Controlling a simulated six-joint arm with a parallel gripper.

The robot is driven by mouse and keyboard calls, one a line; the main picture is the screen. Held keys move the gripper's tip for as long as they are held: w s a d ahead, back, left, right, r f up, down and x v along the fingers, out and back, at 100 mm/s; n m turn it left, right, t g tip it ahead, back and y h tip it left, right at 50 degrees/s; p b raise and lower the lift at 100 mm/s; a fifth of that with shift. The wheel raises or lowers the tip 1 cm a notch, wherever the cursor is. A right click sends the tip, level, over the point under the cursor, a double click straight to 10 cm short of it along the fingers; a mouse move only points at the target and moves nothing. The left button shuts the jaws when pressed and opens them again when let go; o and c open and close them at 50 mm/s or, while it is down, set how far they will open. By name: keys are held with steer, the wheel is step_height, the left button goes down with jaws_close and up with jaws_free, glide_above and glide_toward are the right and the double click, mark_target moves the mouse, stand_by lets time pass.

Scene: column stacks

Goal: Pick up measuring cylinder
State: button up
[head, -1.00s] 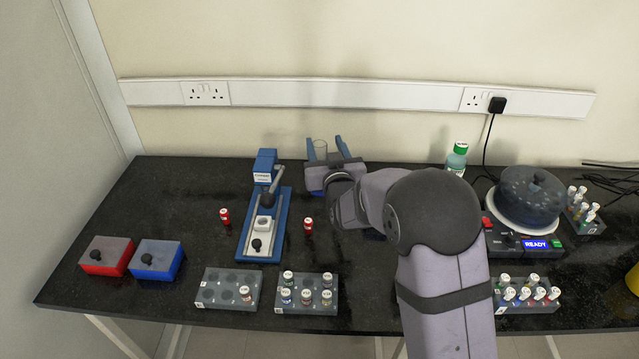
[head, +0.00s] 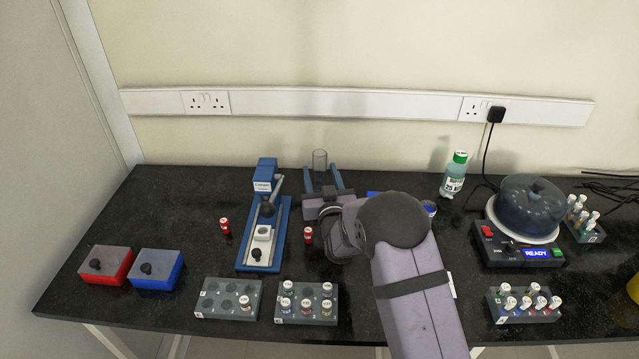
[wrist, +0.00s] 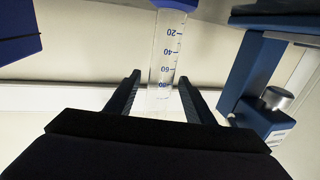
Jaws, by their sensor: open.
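The measuring cylinder (head: 320,158) is clear and upright near the back edge of the bench. Its top shows above my gripper in the head view; its lower part is hidden. In the wrist view, which looks inverted, the cylinder (wrist: 163,50) shows printed marks, with its blue base at the top edge. My gripper (head: 320,169) is open, with one blue finger to each side of the cylinder's line. In the wrist view my gripper (wrist: 160,80) has the cylinder lined up between its fingertips. I cannot tell how deep it sits between them.
A blue crimping press (head: 263,235) stands close on the left, with a red-capped vial (head: 308,235) between it and my arm. A green-capped bottle (head: 453,175) and a centrifuge (head: 530,210) are on the right. Vial racks (head: 307,303) line the front. The back left bench is clear.

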steer(key=shift+w, duration=0.1)
steer(key=shift+p+x, duration=0.8)
steer(key=shift+x, duration=1.7)
steer(key=c, duration=1.2)
